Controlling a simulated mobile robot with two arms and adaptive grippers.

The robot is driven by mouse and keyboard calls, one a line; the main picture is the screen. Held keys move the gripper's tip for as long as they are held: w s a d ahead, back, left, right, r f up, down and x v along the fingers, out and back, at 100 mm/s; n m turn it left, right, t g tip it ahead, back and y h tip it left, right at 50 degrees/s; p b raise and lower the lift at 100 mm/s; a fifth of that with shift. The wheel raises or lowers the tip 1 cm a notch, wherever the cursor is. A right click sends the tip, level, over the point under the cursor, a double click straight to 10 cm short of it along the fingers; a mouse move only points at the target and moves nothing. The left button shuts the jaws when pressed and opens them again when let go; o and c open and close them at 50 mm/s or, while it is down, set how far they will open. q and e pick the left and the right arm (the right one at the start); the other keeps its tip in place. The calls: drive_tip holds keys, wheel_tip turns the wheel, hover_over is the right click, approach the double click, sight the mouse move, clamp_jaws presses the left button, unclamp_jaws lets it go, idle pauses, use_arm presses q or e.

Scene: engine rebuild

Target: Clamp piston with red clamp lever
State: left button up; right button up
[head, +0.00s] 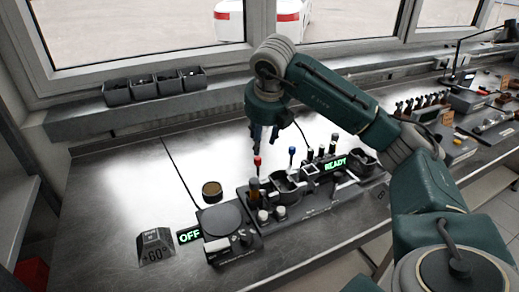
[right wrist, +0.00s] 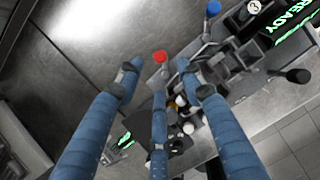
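The red clamp lever's ball knob (head: 257,160) stands upright on the dark clamp fixture (head: 318,203) on the bench. My right gripper (head: 267,133) hangs just above it, fingers down. In the right wrist view, the blue fingers of the gripper (right wrist: 157,78) are spread, and the red knob (right wrist: 159,57) shows beyond and between the tips, with nothing held. A blue-knobbed lever (head: 291,151) stands to the right of the red one. I cannot clearly make out a piston in the fixture. My left gripper is not in view.
A green READY display (head: 335,163) is at the fixture's right, and an OFF display (head: 189,235) is at the left beside a round-topped device (head: 222,220). A small brown round part (head: 211,191) lies behind that device. Dark bins (head: 155,84) line the window sill.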

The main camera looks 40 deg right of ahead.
drive_tip(key=v, duration=0.2)
drive_tip(key=shift+s+r, duration=0.1)
drive_tip(key=shift+r, duration=0.2)
idle(0.3)
